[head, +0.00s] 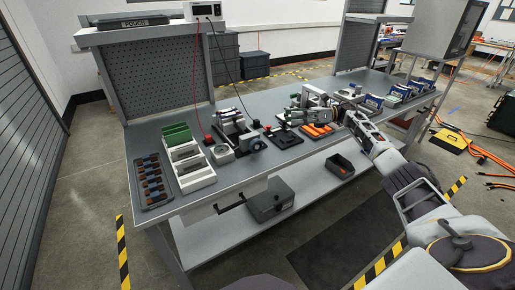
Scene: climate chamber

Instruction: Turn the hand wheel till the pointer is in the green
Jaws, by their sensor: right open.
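A small round pale dial (222,153) sits on the bench, right of the white trays; its pointer and any green band are too small to read. Beside it on the right is a small dark-and-grey fitting (251,142), which may carry the hand wheel, but I cannot tell. My right gripper (349,118) is open over the right half of the bench, well to the right of the dial and fitting. My right arm comes in from the lower right. My left gripper is not in view.
The grey bench (230,178) also carries a dark tool tray (152,182), white trays (191,163), orange pieces (317,130) and blue-fronted boxes (373,101). A grey box (270,202) with a side handle and a black bin (340,166) stand on the lower shelf.

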